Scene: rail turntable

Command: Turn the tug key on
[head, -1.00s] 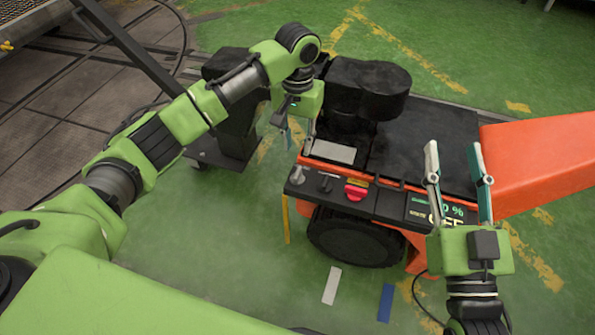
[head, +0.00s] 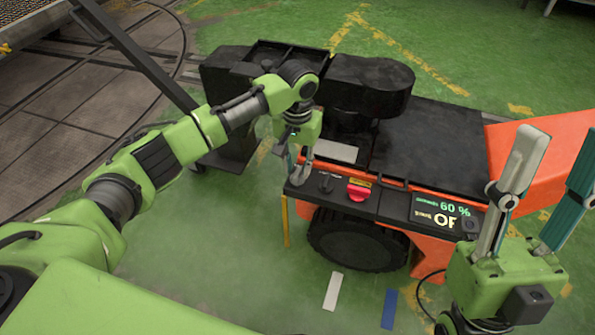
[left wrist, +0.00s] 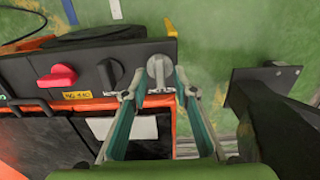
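The tug's black control panel (head: 392,207) holds a silver knob, a black knob (head: 326,183) and a red knob (head: 359,190). In the left wrist view the silver knob (left wrist: 158,70) is at the panel's end, beside the black knob (left wrist: 109,72) and red knob (left wrist: 57,77). Partly hidden lettering sits by the black knob; I cannot read it fully. My left gripper (head: 299,170) points down at the silver knob, fingers apart on either side of it, not visibly closed on it. My right gripper (head: 558,158) is open and empty at the right.
The orange and black tug (head: 430,145) stands on a green floor. Its wheel (head: 352,240) is below the panel. A black stand (head: 226,135) is left of it, close to my left arm. A white strip (head: 332,291) and a blue strip (head: 388,309) lie on the floor.

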